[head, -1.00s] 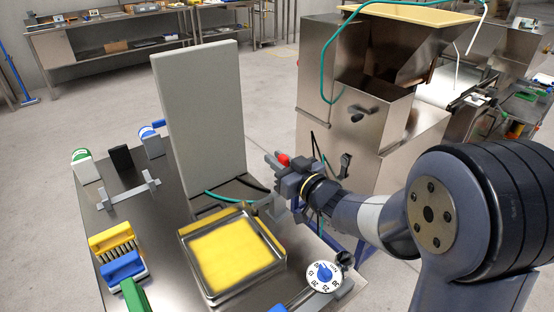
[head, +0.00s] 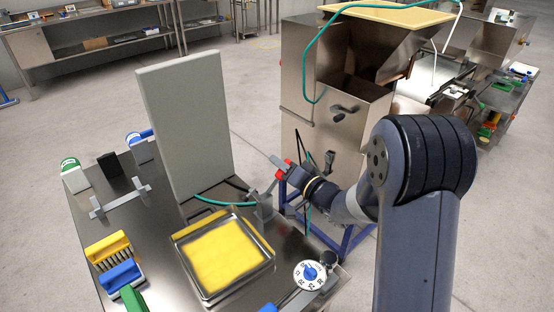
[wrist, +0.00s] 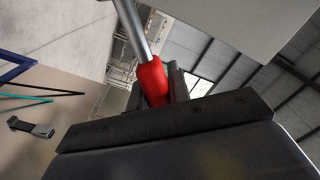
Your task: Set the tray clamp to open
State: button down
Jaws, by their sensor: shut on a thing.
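The tray clamp (head: 264,207) is a small grey metal fixture at the right back corner of the metal tray (head: 268,263), which holds a yellow slab. Its lever ends in a red handle, which shows large in the wrist view (wrist: 152,82) with the bare metal rod (wrist: 132,27) running up from it. My gripper (head: 281,167) is shut on the red handle, above and right of the clamp body. The fingers hide part of the handle. In the head view the lever slants up from the clamp body toward my gripper. The clamp's contact with the tray is unclear.
A tall grey panel (head: 187,125) stands upright behind the tray. A dial (head: 309,275) sits at the table's right front. Brushes (head: 108,250) lie left of the tray. A steel dough machine (head: 335,125) stands behind my gripper, with floor between.

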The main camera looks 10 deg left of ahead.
jog(key=shift+w+d+f+m, duration=0.2)
jog(key=shift+f+m, duration=0.1)
jog(key=shift+m, duration=0.2)
jog(key=shift+w+d+f+m, duration=0.15)
jog(key=shift+f+m, duration=0.15)
jog(key=shift+m, duration=0.2)
jog(key=c, duration=1.3)
grip_release()
jog(key=v, duration=1)
jog(key=shift+s+d, duration=0.25)
jog(key=shift+d, duration=0.05)
jog(key=x, duration=1.1)
jog(key=shift+s, duration=0.1)
